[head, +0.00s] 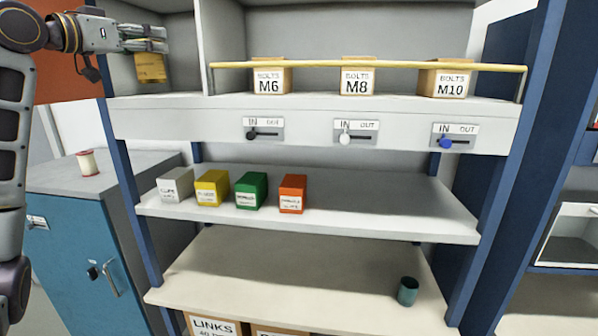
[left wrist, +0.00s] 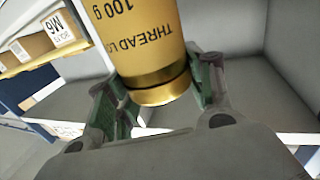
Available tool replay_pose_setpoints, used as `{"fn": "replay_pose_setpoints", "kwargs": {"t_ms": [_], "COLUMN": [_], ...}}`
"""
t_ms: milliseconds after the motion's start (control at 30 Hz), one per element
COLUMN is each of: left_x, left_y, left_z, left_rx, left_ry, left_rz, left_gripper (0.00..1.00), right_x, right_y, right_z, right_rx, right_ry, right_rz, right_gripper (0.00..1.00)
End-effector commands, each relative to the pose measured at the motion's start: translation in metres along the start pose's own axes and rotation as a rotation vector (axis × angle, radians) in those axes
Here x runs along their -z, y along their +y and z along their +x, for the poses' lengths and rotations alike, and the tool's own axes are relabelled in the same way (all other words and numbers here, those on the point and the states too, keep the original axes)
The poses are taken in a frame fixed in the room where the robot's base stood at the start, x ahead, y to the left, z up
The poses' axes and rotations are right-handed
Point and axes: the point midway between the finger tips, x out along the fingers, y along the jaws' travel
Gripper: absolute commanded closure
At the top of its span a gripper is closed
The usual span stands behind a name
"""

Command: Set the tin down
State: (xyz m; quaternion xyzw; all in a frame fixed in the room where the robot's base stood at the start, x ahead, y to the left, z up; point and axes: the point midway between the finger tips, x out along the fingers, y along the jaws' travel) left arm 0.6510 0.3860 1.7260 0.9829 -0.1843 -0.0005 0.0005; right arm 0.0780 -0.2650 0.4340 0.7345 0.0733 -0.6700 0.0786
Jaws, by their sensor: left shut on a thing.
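My left gripper (head: 158,42) is shut on a gold tin (head: 150,68) in the upper-left compartment of the shelf unit (head: 310,122). The tin hangs below the fingers in the head view. In the left wrist view the tin (left wrist: 142,40) fills the space between the two green-grey fingers of the gripper (left wrist: 160,85), and its label reads "THREAD L…" and "100 g". I cannot tell whether its base touches the compartment floor. My right gripper is not in view.
Bolt boxes M6 (head: 268,80), M8 (head: 357,79) and M10 (head: 445,82) stand behind a yellow rail (head: 315,64), right of the compartment's divider (head: 222,35). Small coloured boxes (head: 252,190) stand on the middle shelf. A teal cup (head: 408,291) stands lower, and a spool (head: 87,163) sits on the cabinet.

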Motion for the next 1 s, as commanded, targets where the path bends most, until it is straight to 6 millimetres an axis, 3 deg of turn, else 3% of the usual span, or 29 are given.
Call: {"fn": "replay_pose_setpoints", "kwargs": {"t_ms": [1000], "left_x": [-0.11], "left_y": [0.031], "left_z": [-0.012], "left_rx": [0.056], "left_ry": [-0.002], "left_rz": [0.001], "left_gripper": [0.77], "right_x": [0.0], "right_y": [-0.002], "right_z": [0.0], "right_rx": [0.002], "right_ry": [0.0], "right_rz": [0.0], "right_gripper": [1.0]}}
